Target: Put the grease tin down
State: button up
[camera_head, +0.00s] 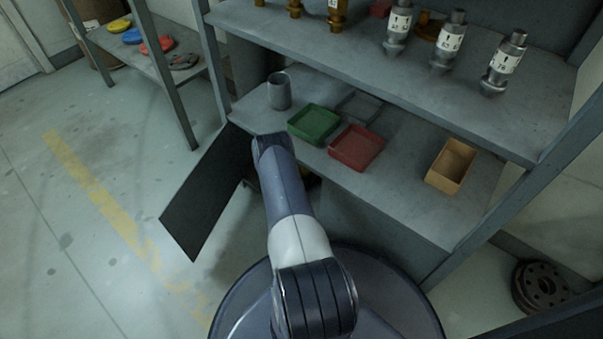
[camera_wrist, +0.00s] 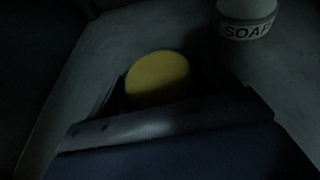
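The grease tin (camera_wrist: 158,76) shows in the wrist view as a round yellow top, with no readable label. My gripper (camera_wrist: 157,82) has dark fingers on either side of the tin and appears shut on it. The view is very dark, and the tin's underside is hidden, so I cannot tell whether it touches the grey surface (camera_wrist: 75,75) beneath. In the head view my arm reaches down at the left front of the shelf unit and hides the gripper and tin.
A white container marked SOAP (camera_wrist: 247,20) stands beyond the tin, to its right. In the head view, a dark panel (camera_head: 208,195) stands left of my arm. The lower shelf holds a grey cup (camera_head: 279,91), green tray (camera_head: 315,139), red tray (camera_head: 356,164) and tan box (camera_head: 451,184).

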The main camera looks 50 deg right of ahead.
jog(key=shift+r, duration=0.2)
jog(key=p+v, duration=0.4)
jog(key=v, duration=0.7)
jog(key=shift+f+p, duration=0.1)
jog(key=shift+p, duration=0.25)
jog(key=shift+s+a, duration=0.2)
jog(key=shift+a, duration=0.3)
